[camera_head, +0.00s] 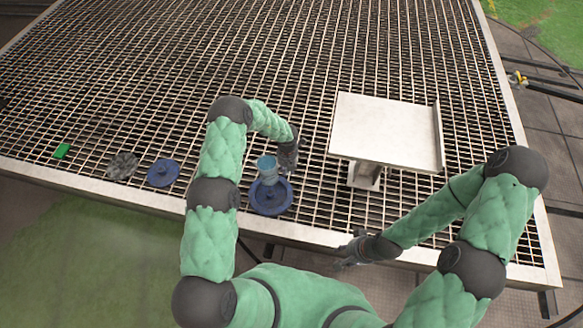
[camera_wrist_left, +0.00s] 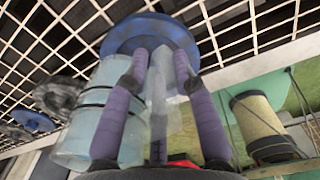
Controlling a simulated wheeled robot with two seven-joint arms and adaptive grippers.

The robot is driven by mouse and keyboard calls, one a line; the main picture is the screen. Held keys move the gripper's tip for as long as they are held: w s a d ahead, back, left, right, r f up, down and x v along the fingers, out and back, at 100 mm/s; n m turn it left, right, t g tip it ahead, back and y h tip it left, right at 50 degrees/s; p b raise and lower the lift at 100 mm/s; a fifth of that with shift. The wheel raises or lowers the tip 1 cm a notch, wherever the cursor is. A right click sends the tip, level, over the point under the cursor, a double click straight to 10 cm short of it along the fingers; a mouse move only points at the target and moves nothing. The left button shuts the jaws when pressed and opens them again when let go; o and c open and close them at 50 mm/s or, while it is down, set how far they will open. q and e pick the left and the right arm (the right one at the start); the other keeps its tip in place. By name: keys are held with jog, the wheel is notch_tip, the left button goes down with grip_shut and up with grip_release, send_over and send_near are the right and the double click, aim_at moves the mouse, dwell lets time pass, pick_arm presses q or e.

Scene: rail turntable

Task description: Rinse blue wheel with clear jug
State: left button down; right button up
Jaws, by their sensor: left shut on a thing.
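The clear jug (camera_head: 267,168) is held by my left gripper (camera_head: 287,160), above the far part of a blue wheel (camera_head: 271,199) lying on the grating. In the left wrist view the purple fingers (camera_wrist_left: 168,110) close around the jug's clear handle (camera_wrist_left: 160,85), with the jug body (camera_wrist_left: 95,120) to their left. The blue wheel (camera_wrist_left: 150,33) shows behind it. The jug looks near upright; no stream of water is visible. A second blue wheel (camera_head: 163,173) lies further left. My right gripper (camera_head: 348,252) hangs near the front edge, its finger opening unclear.
A grey wheel (camera_head: 122,166) and a green block (camera_head: 61,151) lie to the left along the front of the grating (camera_head: 250,60). A white stand with a flat top (camera_head: 385,130) rises right of the jug. The grating behind is clear.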

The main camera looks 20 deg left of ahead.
pick_arm(q)
jog(key=w+n, duration=0.1)
jog(key=n, duration=0.2)
jog(key=w+f+n+p, duration=0.1)
jog(key=n, duration=0.2)
jog(key=w+d+f+n+t, duration=0.1)
jog(key=n, duration=0.3)
jog(key=shift+w+h, duration=0.3)
jog(key=shift+w, duration=0.1)
jog(key=shift+r+p, duration=0.1)
jog(key=shift+p, duration=0.2)
jog(key=shift+w+d+r+m+t+h+p, duration=0.15)
jog(key=shift+r+m+t+p, duration=0.15)
jog(key=shift+r+m+p, duration=0.2)
jog(key=shift+w+a+r+m+t+h+p, duration=0.15)
jog(key=shift+r+m+t+p, duration=0.15)
jog(key=shift+m, duration=0.3)
jog(key=shift+d+f, duration=0.1)
jog(key=shift+d, duration=0.05)
